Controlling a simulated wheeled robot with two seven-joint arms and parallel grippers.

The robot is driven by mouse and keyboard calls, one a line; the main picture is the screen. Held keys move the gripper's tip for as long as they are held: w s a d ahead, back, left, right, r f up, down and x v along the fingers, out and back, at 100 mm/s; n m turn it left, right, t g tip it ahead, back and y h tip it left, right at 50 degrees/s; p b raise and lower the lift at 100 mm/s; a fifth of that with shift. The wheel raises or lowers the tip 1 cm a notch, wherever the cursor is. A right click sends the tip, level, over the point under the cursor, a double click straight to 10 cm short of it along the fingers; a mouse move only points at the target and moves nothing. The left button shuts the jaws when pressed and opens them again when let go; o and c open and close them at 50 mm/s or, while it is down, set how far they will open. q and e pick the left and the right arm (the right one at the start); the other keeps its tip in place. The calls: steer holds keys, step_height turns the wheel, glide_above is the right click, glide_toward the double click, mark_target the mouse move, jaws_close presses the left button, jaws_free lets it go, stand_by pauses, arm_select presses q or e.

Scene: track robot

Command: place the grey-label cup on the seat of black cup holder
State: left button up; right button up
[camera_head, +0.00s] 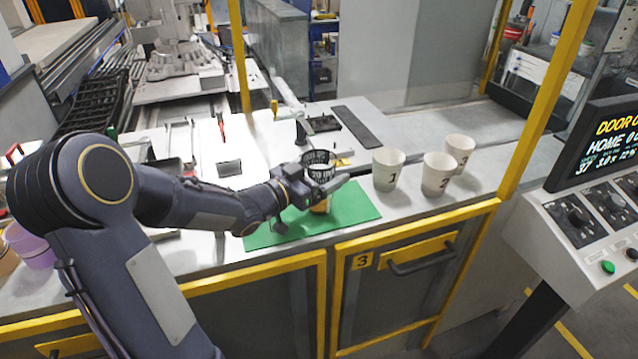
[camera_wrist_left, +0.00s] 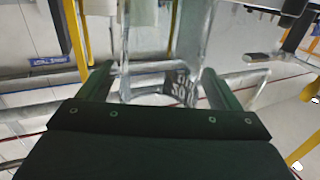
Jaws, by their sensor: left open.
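A cup with a dark, white-lettered label (camera_head: 318,160) stands over the green mat in the head view. In the left wrist view, a clear-walled cup with a dark lettered label (camera_wrist_left: 180,88) shows between the fingers. My left gripper (camera_head: 318,190) reaches in from the left at the cup's lower part, with one finger on each side. In the left wrist view the fingers (camera_wrist_left: 155,85) are spread apart. I cannot tell whether they touch the cup. I cannot clearly pick out the black cup holder. An orange-yellow piece shows just below my gripper. My right gripper is out of view.
A green mat (camera_head: 360,203) lies on the worktable. White cups marked 1 (camera_head: 388,176), 2 (camera_head: 437,180) and 3 (camera_head: 461,149) stand to its right. A dark flat strip (camera_head: 357,127) lies behind. A yellow post (camera_head: 545,95) and a control panel (camera_head: 590,220) bound the right side.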

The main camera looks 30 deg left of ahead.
arm_select(q)
steer(key=shift+w+d, duration=0.2)
steer(key=shift+w, duration=0.3)
steer(key=c, duration=1.1)
steer(key=shift+r, duration=0.15)
